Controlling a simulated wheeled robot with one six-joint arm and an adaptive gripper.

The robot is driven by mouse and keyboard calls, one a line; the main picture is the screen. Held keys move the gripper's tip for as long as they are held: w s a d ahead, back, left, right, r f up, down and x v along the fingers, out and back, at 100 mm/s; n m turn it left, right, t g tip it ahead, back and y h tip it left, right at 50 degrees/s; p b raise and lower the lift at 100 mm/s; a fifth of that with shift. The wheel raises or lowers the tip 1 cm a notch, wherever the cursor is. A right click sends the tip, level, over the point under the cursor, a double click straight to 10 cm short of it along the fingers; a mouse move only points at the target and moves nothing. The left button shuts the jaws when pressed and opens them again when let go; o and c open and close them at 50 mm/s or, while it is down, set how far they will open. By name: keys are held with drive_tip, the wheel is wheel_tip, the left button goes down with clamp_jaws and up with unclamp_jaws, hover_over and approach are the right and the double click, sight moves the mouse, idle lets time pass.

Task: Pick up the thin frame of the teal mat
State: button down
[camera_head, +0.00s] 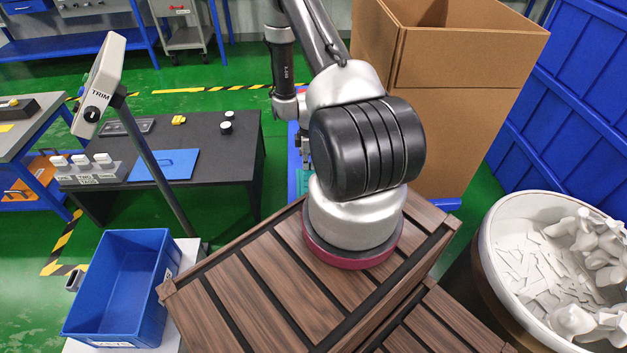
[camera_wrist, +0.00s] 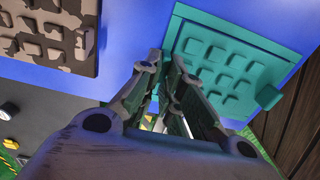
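A teal mat (camera_wrist: 235,60) shows at the upper right of the wrist view. It has a thin rim around several raised square pads, and a small tab (camera_wrist: 268,97) stands out at its lower right corner. It lies on a blue surface (camera_wrist: 130,75). My gripper (camera_wrist: 163,66) has its fingertips beside the mat's left rim. The fingers are close together, and I cannot tell whether they touch or hold the rim. In the head view only a sliver of teal (camera_head: 303,181) shows, and my arm hides most of the gripper.
A camouflage-patterned mat (camera_wrist: 50,35) with similar pads lies to the left in the wrist view. A slatted wooden crate (camera_head: 245,290) stands under my arm. A cardboard box (camera_head: 450,110), blue bin (camera_head: 120,290), tilted TRIM panel (camera_head: 98,85) and white-rimmed drum (camera_head: 490,250) surround it.

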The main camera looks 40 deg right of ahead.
idle(0.3)
wheel_tip(320, 180, up, 15)
idle(1.2)
idle(0.4)
